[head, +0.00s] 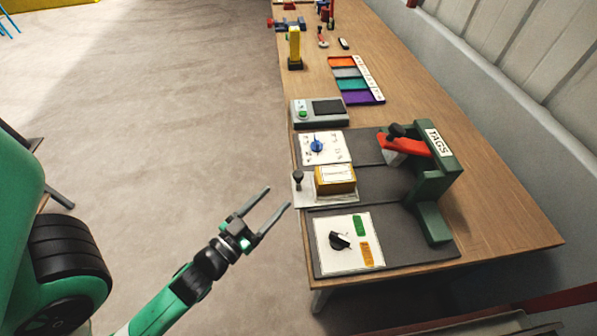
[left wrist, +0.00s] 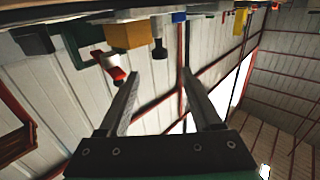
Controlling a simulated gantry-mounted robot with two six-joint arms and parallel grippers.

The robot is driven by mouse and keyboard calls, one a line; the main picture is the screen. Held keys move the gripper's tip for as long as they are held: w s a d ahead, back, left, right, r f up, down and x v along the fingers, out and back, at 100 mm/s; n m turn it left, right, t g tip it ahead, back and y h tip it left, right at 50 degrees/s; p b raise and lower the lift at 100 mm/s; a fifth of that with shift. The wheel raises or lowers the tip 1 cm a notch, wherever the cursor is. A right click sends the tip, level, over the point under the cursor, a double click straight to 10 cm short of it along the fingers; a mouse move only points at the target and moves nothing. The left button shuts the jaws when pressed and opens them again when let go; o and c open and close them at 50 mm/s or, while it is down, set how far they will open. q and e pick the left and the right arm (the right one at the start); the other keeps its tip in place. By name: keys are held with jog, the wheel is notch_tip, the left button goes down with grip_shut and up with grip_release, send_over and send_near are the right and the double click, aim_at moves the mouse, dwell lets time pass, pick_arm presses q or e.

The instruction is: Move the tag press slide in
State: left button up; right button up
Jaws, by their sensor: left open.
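The tag press (head: 437,185) is a green frame marked TAGS with a red lever (head: 408,145). Its slide (head: 312,198) is a pale plate carrying a yellow block (head: 335,180), with a black knob (head: 297,180) at its left end. The slide sticks out toward the table's left edge, clear of the green frame. My left gripper (head: 278,197) is open and empty, just left of the knob and apart from it. In the left wrist view the knob (left wrist: 159,50) shows beyond the open fingers, beside the yellow block (left wrist: 127,37). My right gripper is not in view.
A blue-dial panel (head: 323,148) lies behind the slide and a black-dial panel (head: 345,245) in front. Farther back are a grey device (head: 319,112), coloured strips (head: 356,82) and a yellow tool (head: 294,47).

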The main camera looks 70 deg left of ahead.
aim_at(295, 177)
pick_arm(q)
jog(key=p+x, duration=0.2)
jog(key=x, duration=0.8)
jog(key=shift+w+a+p, duration=0.15)
jog(key=shift+w+p, duration=0.05)
jog(key=shift+p, duration=0.2)
jog(key=shift+r, duration=0.1)
grip_shut()
dwell(0.6)
